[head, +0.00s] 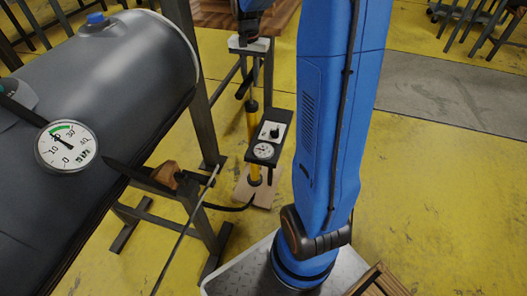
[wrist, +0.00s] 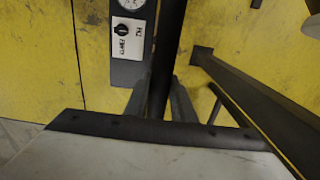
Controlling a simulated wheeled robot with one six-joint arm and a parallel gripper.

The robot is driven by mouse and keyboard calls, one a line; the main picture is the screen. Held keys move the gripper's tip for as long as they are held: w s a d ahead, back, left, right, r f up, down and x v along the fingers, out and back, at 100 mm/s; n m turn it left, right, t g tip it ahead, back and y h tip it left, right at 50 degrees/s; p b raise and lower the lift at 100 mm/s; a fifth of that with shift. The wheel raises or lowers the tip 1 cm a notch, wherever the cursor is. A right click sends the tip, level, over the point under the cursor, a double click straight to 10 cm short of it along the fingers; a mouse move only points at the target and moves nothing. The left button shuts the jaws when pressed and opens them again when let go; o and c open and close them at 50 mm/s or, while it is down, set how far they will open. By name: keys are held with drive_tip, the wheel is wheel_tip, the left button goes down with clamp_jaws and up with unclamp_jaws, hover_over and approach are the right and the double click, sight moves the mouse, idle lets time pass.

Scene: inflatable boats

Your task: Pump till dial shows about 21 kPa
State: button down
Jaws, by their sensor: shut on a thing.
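The hand pump, with its yellow barrel (head: 252,122), stands upright on a wooden base on the floor. My gripper (head: 256,76) is above the barrel, pointing down. In the wrist view my gripper (wrist: 158,92) has its two fingers on either side of the dark handle bar (wrist: 168,45), shut on it. The pressure dial (head: 67,145) is white with a green band along its top and lies at the left against the grey boat tube. Its numbers show, but its needle is too small to read surely. A smaller gauge (head: 264,150) is on the pump's box.
The box beside the barrel has a black knob (head: 274,131), also seen in the wrist view (wrist: 122,30). The grey boat tube (head: 125,75) rests on a dark metal stand (head: 205,225) left of the pump.

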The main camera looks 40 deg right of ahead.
sight(251, 89)
wheel_tip(251, 89, up, 16)
drive_tip(key=r, duration=0.1)
wheel_tip(251, 89, down, 24)
drive_tip(key=shift+r, duration=0.25)
idle(1.4)
drive_tip(key=shift+w+r, duration=0.1)
drive_tip(key=shift+r, duration=0.1)
drive_tip(key=shift+r, duration=0.35)
wheel_tip(251, 89, up, 22)
wheel_tip(251, 89, down, 23)
drive_tip(key=shift+f, duration=0.1)
idle(1.7)
idle(0.3)
